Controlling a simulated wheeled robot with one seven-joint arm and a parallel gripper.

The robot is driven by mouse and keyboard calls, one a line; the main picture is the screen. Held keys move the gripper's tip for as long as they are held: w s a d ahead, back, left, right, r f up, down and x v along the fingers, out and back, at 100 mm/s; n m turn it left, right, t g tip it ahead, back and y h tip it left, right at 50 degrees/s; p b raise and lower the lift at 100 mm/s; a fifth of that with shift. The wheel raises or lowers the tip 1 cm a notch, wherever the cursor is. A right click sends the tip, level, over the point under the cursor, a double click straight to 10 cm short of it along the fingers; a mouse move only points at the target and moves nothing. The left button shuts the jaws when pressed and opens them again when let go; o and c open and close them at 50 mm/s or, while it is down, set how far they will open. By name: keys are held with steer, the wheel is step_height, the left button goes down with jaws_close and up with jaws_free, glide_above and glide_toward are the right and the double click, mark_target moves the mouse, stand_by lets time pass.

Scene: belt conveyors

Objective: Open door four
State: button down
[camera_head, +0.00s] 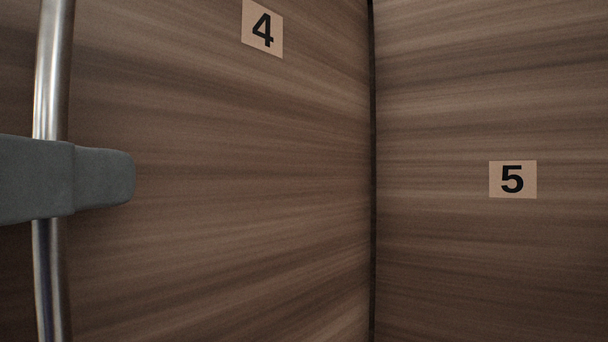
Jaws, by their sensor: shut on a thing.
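Door four (220,180) is a brown wood-grain panel with a "4" label (262,28) near the top of the view. Its surface appears at an angle to the panel at right. A vertical, slightly curved metal handle (52,85) runs along its left side. My gripper (75,178) comes in from the left edge and is shut on the handle at about mid-height of the view. Its grey finger crosses in front of the bar and hides part of it. The other finger is not visible.
Door five (480,260), with a "5" label (513,179), fills the right side. A dark vertical gap (372,200) separates the two panels. The floor and the door edges at top and bottom are out of view.

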steer(key=shift+d, duration=0.15)
steer(key=c, duration=1.5)
jaws_free()
steer(key=s+b, duration=0.2)
steer(key=s, duration=0.6)
